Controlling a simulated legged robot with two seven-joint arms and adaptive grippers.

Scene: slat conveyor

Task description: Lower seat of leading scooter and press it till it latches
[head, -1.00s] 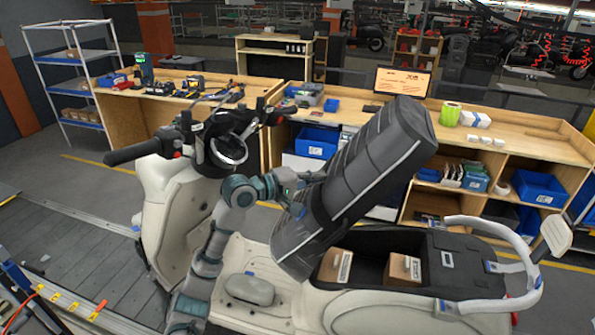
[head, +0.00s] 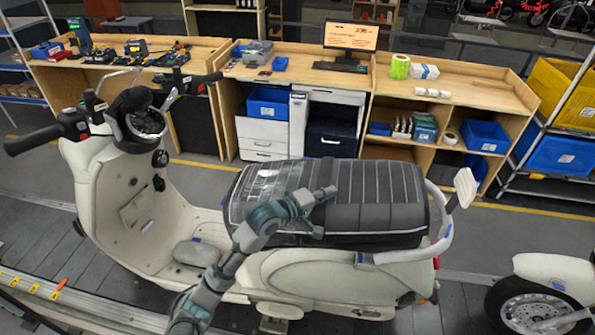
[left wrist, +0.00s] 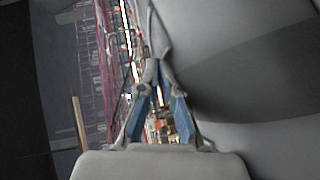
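The leading scooter (head: 190,215) is cream-coloured and stands across the head view with its handlebar at left. Its dark grey ribbed seat (head: 375,190) lies down flat over the storage well, which it hides. Whether the seat is latched cannot be told. My left gripper (head: 322,205) is over the near middle of the seat, at or very close to its top. In the left wrist view its fingertips (left wrist: 157,68) come together with nothing seen between them, and a grey surface fills the right side. My right gripper is not in view.
A second cream scooter (head: 555,275) shows in part at lower right. Behind the scooter stands a wooden workbench (head: 345,80) with a monitor, tools and blue bins. A rack with yellow and blue crates (head: 560,100) is at far right.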

